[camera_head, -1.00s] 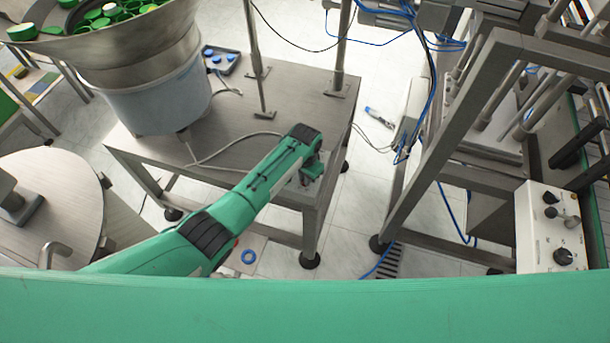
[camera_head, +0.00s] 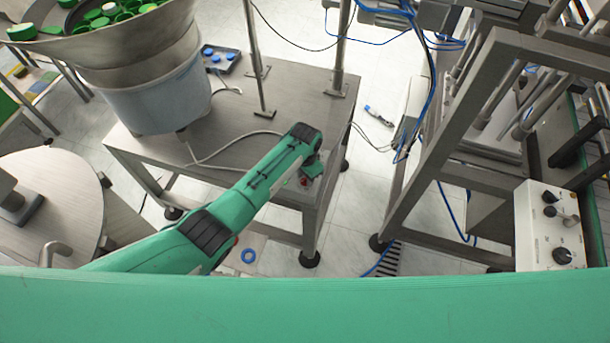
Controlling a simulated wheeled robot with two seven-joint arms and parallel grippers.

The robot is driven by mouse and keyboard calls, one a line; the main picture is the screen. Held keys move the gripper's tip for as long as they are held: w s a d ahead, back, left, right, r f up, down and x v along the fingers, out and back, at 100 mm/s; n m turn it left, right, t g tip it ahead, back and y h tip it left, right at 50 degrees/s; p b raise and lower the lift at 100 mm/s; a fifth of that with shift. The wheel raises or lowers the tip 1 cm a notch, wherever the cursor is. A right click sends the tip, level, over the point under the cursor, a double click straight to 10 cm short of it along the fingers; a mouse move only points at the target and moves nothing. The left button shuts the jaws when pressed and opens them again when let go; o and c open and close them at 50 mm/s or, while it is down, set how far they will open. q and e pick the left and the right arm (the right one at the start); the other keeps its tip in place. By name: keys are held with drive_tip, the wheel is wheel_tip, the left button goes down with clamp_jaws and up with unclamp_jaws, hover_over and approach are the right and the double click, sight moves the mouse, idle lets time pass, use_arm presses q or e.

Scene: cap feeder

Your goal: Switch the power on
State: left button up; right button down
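My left arm reaches in from the left, over the front right corner of the steel feeder table (camera_head: 262,103). My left gripper (camera_head: 312,168) points down there; its fingers are small and mostly hidden, so their opening cannot be made out. A small red part (camera_head: 304,181) shows just below it, on a grey piece at the table corner; it may be a switch, but its position cannot be read. I cannot tell whether the gripper touches it. My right gripper is not in view.
A bowl feeder (camera_head: 150,85) with green and white caps stands on the table. A blue-buttoned dark box (camera_head: 221,60) sits behind it. A white control box (camera_head: 548,232) with black knobs is at the right, beside a steel frame (camera_head: 428,140). A round steel table (camera_head: 60,200) is at the left.

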sight(305, 179)
use_arm(q)
wheel_tip(305, 179, up, 14)
drive_tip(key=b, duration=0.2)
idle(0.5)
drive_tip(key=shift+f, duration=0.15)
